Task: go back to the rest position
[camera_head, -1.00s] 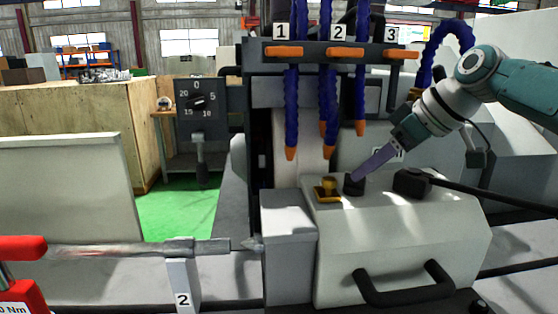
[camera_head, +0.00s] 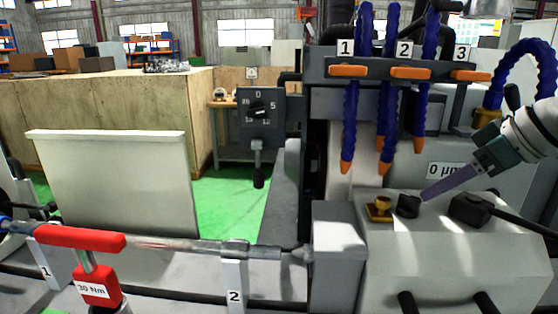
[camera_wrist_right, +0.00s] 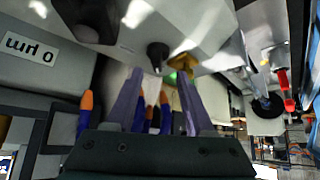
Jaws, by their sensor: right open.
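My right gripper (camera_head: 425,197) comes in from the right, its purple-grey fingers pointing down and left with the tips close to a black knob (camera_head: 408,206) on the grey machine housing. I cannot tell from the head view whether they touch it. In the right wrist view the two fingers of the gripper (camera_wrist_right: 157,85) are spread apart with nothing held between them. The black knob (camera_wrist_right: 157,52) shows beyond the tips there, beside a yellow knob (camera_wrist_right: 184,62). My left gripper is in neither view.
Blue coolant hoses (camera_head: 350,120) with orange tips hang left of the right arm. A black handle (camera_head: 468,208) sits beside the knob. A red torque tool (camera_head: 95,285) stands by the shaft (camera_head: 190,246) at front left. Green floor (camera_head: 235,215) is clear behind.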

